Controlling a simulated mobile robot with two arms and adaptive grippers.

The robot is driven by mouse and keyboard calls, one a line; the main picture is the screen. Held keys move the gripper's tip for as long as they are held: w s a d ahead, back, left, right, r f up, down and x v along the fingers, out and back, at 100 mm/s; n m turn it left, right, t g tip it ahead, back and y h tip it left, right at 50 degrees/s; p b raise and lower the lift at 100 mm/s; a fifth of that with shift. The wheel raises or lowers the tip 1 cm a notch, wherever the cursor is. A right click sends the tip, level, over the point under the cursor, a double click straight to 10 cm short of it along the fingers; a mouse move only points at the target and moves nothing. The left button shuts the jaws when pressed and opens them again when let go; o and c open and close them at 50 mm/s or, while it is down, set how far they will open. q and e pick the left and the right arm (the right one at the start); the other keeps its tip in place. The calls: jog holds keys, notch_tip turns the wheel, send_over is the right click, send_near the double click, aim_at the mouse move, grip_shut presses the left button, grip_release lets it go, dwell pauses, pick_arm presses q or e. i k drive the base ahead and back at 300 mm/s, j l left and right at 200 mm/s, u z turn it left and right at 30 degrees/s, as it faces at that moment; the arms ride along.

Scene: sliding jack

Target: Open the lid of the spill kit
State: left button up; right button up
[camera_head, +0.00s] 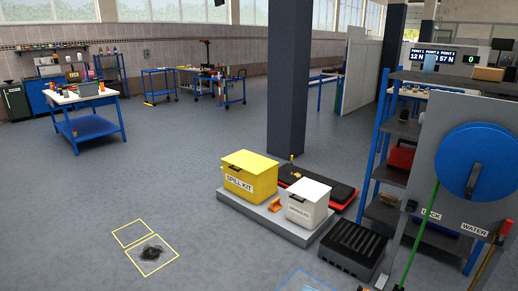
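The spill kit (244,182) is a yellow box with "SPILL KIT" lettered on its front. It stands at the left end of a low grey platform (293,234), a little right of the picture's middle. Its yellow lid (250,162) looks closed, with a dark handle or latch at the front edge. What is inside is hidden. Neither of my grippers shows in this view.
A white lidded box (305,207) and a small orange object (275,204) share the platform. A dark pillar (287,80) rises behind. A black ribbed crate (353,248) and hose reel (474,163) stand right.

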aim_at(255, 164)
jog(key=i, duration=2.3)
